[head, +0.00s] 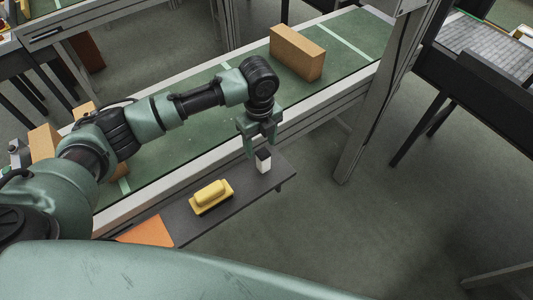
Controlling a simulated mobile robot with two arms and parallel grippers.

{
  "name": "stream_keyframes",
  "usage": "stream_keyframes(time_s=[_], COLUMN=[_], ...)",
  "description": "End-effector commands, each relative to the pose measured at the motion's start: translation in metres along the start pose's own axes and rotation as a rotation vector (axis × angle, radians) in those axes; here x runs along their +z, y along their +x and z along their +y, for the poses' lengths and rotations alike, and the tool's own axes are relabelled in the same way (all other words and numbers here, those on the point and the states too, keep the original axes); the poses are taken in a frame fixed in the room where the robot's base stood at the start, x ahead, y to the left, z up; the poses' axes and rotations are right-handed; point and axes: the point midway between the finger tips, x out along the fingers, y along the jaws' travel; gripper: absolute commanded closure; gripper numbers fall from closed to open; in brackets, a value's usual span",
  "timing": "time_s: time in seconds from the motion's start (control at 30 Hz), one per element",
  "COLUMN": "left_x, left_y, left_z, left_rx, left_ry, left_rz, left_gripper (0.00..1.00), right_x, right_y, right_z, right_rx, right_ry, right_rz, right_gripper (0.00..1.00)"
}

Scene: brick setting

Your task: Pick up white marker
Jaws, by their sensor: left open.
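A small upright white object with a black top, which looks like the white marker (263,166), stands near the far right end of a dark narrow shelf (238,206). My left gripper (260,148) points down right above and around its top. Its fingers are apart, one to the left of the object and one behind it or to its right. I cannot tell whether a finger touches it. My right gripper is not in view.
A yellow block-like tool (211,196) lies on the shelf left of the white object, with an orange flat item (146,231) further left. Behind runs a green conveyor (185,140) carrying a cardboard box (297,52). A grey metal post (375,110) stands to the right.

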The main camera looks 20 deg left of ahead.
Motion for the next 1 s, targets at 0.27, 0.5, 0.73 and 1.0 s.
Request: stream_keyframes(time_s=[0.27,0.5,0.73,1.0], left_x=[-0.006,-0.009,-0.008,-0.008], left_y=[0.032,0.064,0.068,0.068], left_z=[-0.003,-0.006,-0.006,-0.006], left_rx=[0.003,0.001,0.0,0.0], left_ry=[0.001,0.0,0.001,0.0], left_rz=[0.001,-0.001,-0.002,-0.002], left_gripper=[0.42,0.42,0.42,1.0], right_x=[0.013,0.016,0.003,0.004], right_y=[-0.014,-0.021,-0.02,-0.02], right_z=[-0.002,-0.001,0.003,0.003], right_rx=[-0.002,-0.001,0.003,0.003], right_ry=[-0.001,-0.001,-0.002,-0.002], right_rz=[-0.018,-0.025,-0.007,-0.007], right_gripper=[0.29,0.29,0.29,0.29])
